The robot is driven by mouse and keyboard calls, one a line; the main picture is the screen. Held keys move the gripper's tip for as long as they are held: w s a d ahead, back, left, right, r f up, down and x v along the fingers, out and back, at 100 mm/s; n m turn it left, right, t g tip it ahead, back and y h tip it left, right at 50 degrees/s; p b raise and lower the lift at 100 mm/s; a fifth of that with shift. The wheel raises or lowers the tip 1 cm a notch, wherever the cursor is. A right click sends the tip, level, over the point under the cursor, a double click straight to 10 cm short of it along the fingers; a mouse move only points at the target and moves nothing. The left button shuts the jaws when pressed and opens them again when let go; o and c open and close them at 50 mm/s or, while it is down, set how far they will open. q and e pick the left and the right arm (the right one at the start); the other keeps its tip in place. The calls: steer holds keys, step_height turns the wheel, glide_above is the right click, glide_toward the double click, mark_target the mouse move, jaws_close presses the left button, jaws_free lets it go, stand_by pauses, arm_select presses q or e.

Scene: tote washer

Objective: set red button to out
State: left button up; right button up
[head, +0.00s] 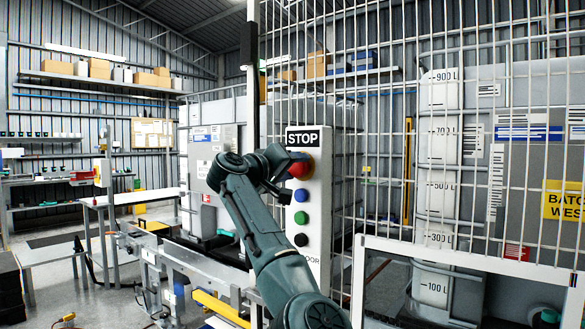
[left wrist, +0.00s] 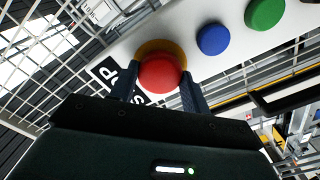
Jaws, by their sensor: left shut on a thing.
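The red button (head: 299,169) sits under the STOP label (head: 303,138) at the top of a white upright control panel (head: 318,205). In the left wrist view the red button (left wrist: 160,76) is a round mushroom head in front of a yellow collar (left wrist: 160,46). My left gripper (head: 290,166) is at the button, with one finger on either side of it. The left wrist view shows the two fingers (left wrist: 160,82) closed on the button's sides. How far the button stands out from its collar is hard to tell. My right gripper is not in view.
Below the red button are a blue button (head: 300,195), a green button (head: 301,217) and a black button (head: 301,240). A wire mesh fence (head: 385,130) stands behind and right of the panel. A metal conveyor (head: 185,280) runs at the lower left.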

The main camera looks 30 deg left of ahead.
arm_select(q)
steer(key=shift+c, duration=0.5)
steer(key=shift+s+a+f+b, duration=0.15)
steer(key=shift+s+f+b, duration=0.05)
steer(key=shift+s+b, duration=0.5)
steer(key=shift+b, duration=0.05)
steer(key=shift+s+r, duration=0.1)
steer(key=shift+r, duration=0.05)
steer(key=o, duration=1.4)
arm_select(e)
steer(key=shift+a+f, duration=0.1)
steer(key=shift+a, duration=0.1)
arm_select(q)
steer(key=shift+s, duration=0.1)
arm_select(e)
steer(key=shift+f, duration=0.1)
